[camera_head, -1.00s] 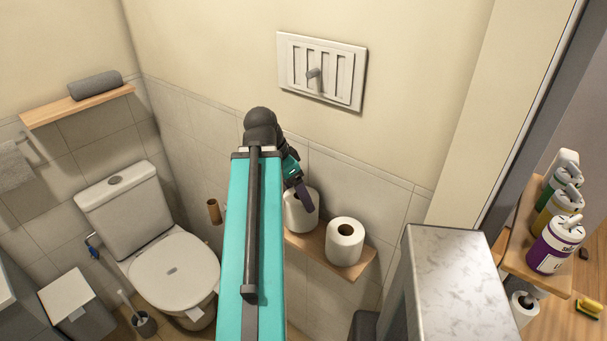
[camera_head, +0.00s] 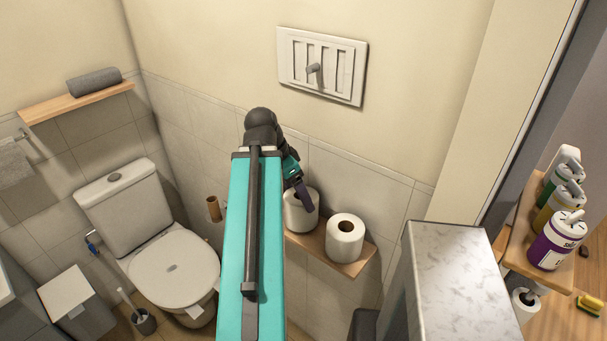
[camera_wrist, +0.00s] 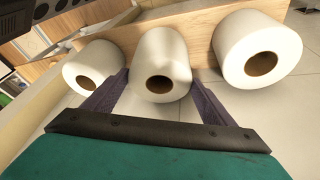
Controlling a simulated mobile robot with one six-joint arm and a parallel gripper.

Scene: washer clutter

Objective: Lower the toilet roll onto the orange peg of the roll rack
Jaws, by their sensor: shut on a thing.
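A white toilet roll (camera_wrist: 163,55) is held between the two purple fingers of my gripper (camera_wrist: 159,80) in the wrist view. In the head view my gripper (camera_head: 302,188) is at a white roll (camera_head: 297,218) by the wooden wall shelf (camera_head: 322,251). My arm hides part of that area. I cannot tell whether the held roll touches the shelf. The orange peg and the roll rack are not clearly visible in these frames.
Another white roll (camera_head: 345,237) stands on the shelf to the right. In the wrist view a roll flanks the held one on the left (camera_wrist: 95,63) and on the right (camera_wrist: 259,52). A brown tube (camera_head: 213,209), the toilet (camera_head: 172,270) and a grey-topped block (camera_head: 460,280) are nearby.

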